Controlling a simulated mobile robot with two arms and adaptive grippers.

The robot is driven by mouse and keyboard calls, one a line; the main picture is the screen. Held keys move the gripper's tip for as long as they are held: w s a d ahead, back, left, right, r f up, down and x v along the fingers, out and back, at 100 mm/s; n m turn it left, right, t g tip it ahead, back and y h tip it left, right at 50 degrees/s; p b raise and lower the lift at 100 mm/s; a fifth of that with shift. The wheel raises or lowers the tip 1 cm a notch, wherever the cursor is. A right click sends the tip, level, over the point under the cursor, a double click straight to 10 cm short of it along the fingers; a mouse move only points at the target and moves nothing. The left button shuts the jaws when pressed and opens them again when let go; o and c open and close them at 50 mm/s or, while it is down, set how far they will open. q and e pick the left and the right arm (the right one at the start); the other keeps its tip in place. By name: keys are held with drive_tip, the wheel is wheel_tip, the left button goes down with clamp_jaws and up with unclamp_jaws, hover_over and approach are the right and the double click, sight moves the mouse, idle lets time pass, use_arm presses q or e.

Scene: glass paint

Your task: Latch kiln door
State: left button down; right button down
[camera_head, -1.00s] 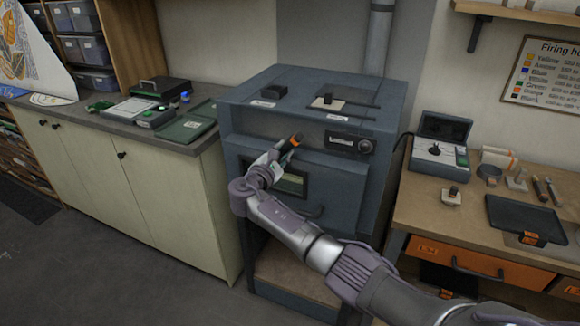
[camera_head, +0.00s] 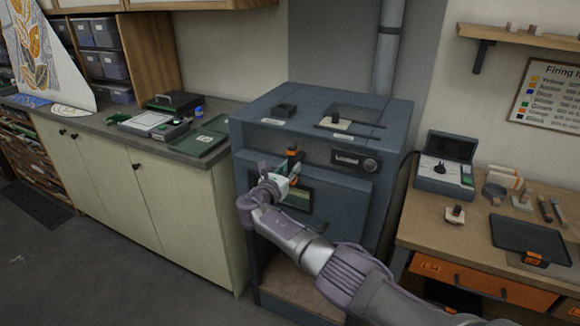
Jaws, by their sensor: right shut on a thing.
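The kiln (camera_head: 330,120) is a blue-grey box in the middle of the view. Its front door (camera_head: 335,195) has a window (camera_head: 298,198) and looks closed, though my right arm hides part of it. A dark latch handle with an orange band (camera_head: 293,153) stands about upright at the door's upper edge. My right gripper (camera_head: 287,172) is at the latch, shut on its handle; the fingertips are small and partly hidden. My left gripper is out of view.
The right workbench (camera_head: 420,215) holds a control box (camera_head: 445,165), a dark tray (camera_head: 530,238) and small tools. A cabinet counter (camera_head: 95,125) stands left of the kiln. Open floor (camera_head: 90,265) lies at the lower left.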

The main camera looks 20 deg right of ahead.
drive_tip(key=shift+f, duration=0.1)
idle(0.4)
drive_tip(key=c, duration=1)
unclamp_jaws()
drive_tip(key=shift+o, duration=0.2)
drive_tip(key=shift+a, duration=0.1)
drive_tip(key=v, duration=1.2)
